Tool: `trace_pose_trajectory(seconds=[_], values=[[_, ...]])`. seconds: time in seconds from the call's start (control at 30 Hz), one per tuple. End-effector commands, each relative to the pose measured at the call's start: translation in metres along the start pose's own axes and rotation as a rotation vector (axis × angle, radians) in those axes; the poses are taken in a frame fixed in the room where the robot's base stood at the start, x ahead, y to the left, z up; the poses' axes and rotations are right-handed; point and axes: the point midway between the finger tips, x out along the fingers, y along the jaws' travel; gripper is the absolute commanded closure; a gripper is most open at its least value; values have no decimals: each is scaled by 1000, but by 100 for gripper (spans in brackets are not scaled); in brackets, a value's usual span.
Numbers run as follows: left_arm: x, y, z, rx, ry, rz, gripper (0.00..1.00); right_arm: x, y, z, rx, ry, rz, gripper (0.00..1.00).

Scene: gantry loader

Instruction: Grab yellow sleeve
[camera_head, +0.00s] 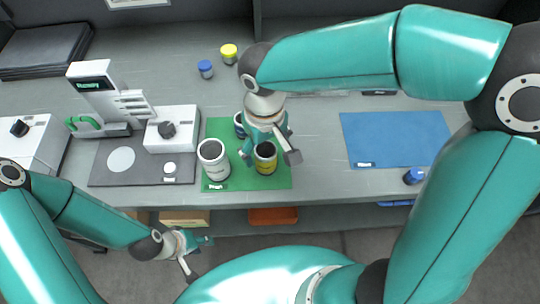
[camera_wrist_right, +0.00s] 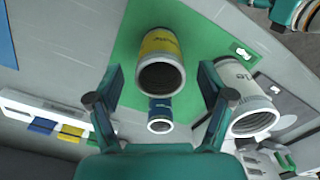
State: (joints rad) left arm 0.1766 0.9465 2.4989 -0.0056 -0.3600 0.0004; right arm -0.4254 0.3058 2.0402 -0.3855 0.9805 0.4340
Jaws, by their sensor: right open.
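In the right wrist view the yellow sleeve (camera_wrist_right: 161,62) lies ahead of and between the spread fingers. My right gripper (camera_head: 268,150) is over the mat, open and empty, with its fingers beside the sleeve; contact cannot be told. It also shows in the right wrist view (camera_wrist_right: 161,95). My left gripper (camera_head: 197,257) is low at the left, in front of the table edge, away from the sleeve; its fingers look apart.
A larger white sleeve (camera_head: 213,160) stands left of the yellow one. A small blue sleeve (camera_head: 239,125) stands behind, partly hidden by my right gripper. A grey device (camera_head: 108,95) is at left. The blue mat (camera_head: 385,139) at right is clear.

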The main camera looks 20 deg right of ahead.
Motion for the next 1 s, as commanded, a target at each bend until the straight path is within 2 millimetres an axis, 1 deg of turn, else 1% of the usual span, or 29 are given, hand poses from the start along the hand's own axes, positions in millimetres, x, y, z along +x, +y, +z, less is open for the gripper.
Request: trace_pose_trajectory(seconds=[0.17, 0.3, 0.4, 0.67, 0.77, 1.0], values=[[-3, 1, 0, 0, 0, 0, 60, 18, 0, 3, 0, -5, 1, 20], [-4, 1, 0, 0, 0, 0, 60, 40, -1, 3, 0, -4, 1, 20], [-4, 2, 0, 0, 0, 0, 60, 48, -1, 3, -1, -3, -1, 20], [-4, 1, 0, 0, 0, 0, 60, 51, -2, 3, -1, 0, -1, 20], [-4, 1, 0, 0, 0, 0, 60, 51, -2, 3, -2, 0, -1, 35], [-4, 1, 0, 0, 0, 0, 60, 51, -2, 3, -2, 0, -1, 75]])
